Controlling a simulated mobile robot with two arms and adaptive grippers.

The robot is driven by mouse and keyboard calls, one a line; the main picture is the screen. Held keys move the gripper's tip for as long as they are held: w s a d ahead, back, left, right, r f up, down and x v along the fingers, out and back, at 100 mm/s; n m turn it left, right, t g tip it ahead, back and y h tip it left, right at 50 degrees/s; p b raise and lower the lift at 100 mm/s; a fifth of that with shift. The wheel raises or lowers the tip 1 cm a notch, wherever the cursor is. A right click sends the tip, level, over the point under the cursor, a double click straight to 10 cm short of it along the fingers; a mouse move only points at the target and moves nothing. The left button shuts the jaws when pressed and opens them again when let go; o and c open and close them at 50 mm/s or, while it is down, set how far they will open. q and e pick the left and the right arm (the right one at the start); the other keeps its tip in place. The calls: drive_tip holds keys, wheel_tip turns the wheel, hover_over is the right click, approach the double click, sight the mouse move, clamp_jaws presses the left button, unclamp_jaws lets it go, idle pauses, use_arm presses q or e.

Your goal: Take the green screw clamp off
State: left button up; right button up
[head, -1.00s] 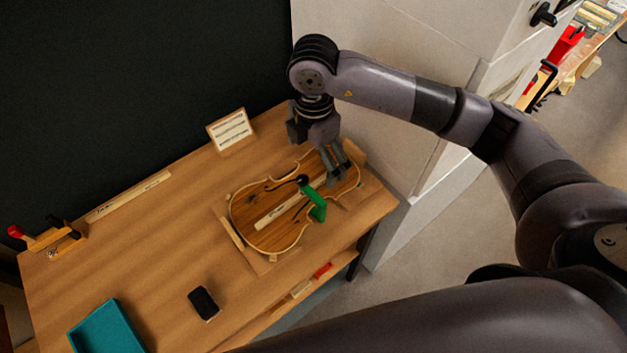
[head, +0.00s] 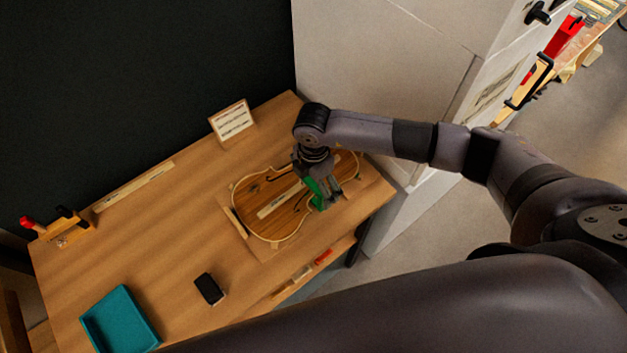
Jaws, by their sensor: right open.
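The green screw clamp (head: 314,187) sits at the right part of the violin body (head: 262,188), near its front edge. The violin body lies flat on the bench, with a pale wooden strip (head: 280,200) along its middle. My right gripper (head: 330,200) is open and points down right at the clamp, its fingers beside or around the green frame; I cannot tell whether they touch it. The gripper hides the clamp's upper part and its dark screw knob. My left gripper is not in view.
A teal tray (head: 153,337) and a black box-like object (head: 209,289) lie at the front left of the bench. A small card stand (head: 231,120) is at the back. A red-handled wooden clamp (head: 62,223) is at the far left. A pale cabinet (head: 385,75) stands close behind my right arm.

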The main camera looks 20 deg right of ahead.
drive_tip(key=c, duration=1.3)
drive_tip(key=shift+o, duration=0.2)
